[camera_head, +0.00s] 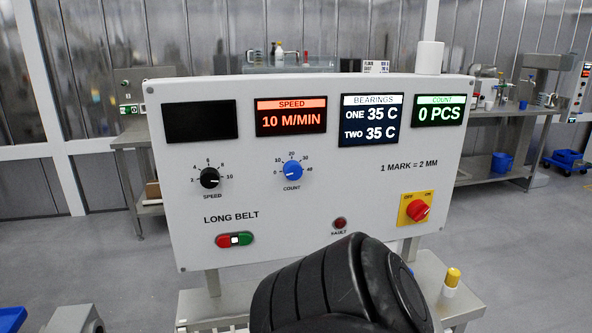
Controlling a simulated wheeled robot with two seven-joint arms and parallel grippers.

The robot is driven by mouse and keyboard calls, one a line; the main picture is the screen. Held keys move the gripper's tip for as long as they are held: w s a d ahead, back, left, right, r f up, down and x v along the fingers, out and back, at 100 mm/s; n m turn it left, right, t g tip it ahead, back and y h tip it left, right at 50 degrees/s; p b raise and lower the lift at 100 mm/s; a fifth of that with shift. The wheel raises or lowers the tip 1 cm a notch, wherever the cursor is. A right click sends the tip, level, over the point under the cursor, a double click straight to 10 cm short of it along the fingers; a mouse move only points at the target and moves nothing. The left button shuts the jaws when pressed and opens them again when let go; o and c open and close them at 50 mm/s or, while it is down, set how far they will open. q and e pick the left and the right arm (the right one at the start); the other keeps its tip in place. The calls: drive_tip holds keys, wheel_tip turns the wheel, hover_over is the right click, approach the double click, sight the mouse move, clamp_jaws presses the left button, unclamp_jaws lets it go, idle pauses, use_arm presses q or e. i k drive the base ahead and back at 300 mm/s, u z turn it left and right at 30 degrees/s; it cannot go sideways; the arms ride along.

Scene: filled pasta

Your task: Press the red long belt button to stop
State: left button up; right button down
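The long belt button pair (234,240) sits at the lower left of the white control panel (290,215), under the words LONG BELT. The red button (223,241) is its left half, with a small white square in the middle and a green button (246,239) on the right. Nothing touches or covers the red button. The speed display (291,118) reads 10 M/MIN. A black ribbed part of my own arm fills the bottom centre, in front of the panel's lower edge. Neither gripper shows.
The panel also carries a black speed knob (209,178), a blue count knob (292,170), a dark red fault lamp (340,223) and a red rotary switch (418,210) on yellow. A yellow-capped bottle (452,281) stands at lower right. The space before the panel's left half is clear.

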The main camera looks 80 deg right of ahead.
sight(224, 242)
drive_tip(key=z, duration=2.65)
